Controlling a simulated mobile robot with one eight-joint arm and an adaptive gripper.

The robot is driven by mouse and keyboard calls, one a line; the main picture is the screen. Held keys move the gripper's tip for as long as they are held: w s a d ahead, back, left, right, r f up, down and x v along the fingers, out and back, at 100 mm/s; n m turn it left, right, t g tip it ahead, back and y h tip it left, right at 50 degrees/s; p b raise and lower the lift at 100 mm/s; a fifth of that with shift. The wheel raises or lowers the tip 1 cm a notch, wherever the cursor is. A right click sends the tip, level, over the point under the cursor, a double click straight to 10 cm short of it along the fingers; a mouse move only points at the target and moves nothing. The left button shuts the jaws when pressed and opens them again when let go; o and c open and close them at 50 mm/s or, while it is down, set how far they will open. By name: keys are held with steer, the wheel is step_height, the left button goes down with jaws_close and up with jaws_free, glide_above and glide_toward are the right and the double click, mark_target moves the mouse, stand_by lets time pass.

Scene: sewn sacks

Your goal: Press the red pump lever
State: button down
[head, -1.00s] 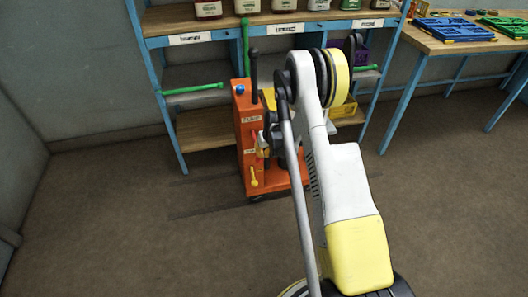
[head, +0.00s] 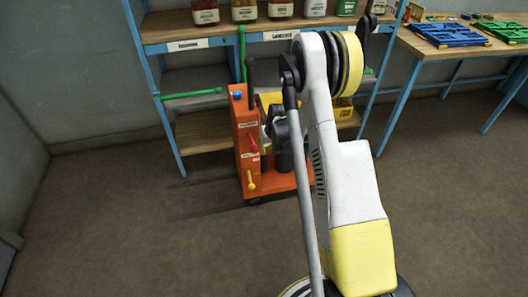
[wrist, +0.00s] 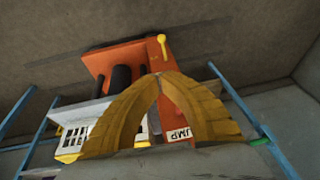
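The red pump lever (head: 254,142) sits on the front of the orange machine (head: 246,122), below a white label and above a yellow lever (head: 251,180). In the wrist view, my gripper (wrist: 159,76) has two yellow fingers whose tips meet, with nothing seen between them. The orange machine (wrist: 128,58) and its yellow lever (wrist: 162,45) show beyond the fingers. The red lever cannot be made out in the wrist view. In the head view, my arm hides much of the gripper and the machine's right side.
A blue-framed shelf (head: 159,70) with jars on top stands behind the machine. A green bar (head: 190,94) sticks out at its left. A workbench (head: 450,42) with blue trays stands at the right. The floor (head: 110,215) left of the machine is clear.

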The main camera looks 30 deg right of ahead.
steer(key=s+r, duration=0.1)
steer(key=r, duration=0.1)
steer(key=s+r+p, duration=0.1)
steer(key=s+r, duration=0.1)
steer(key=shift+a+r, duration=0.2)
stand_by(0.5)
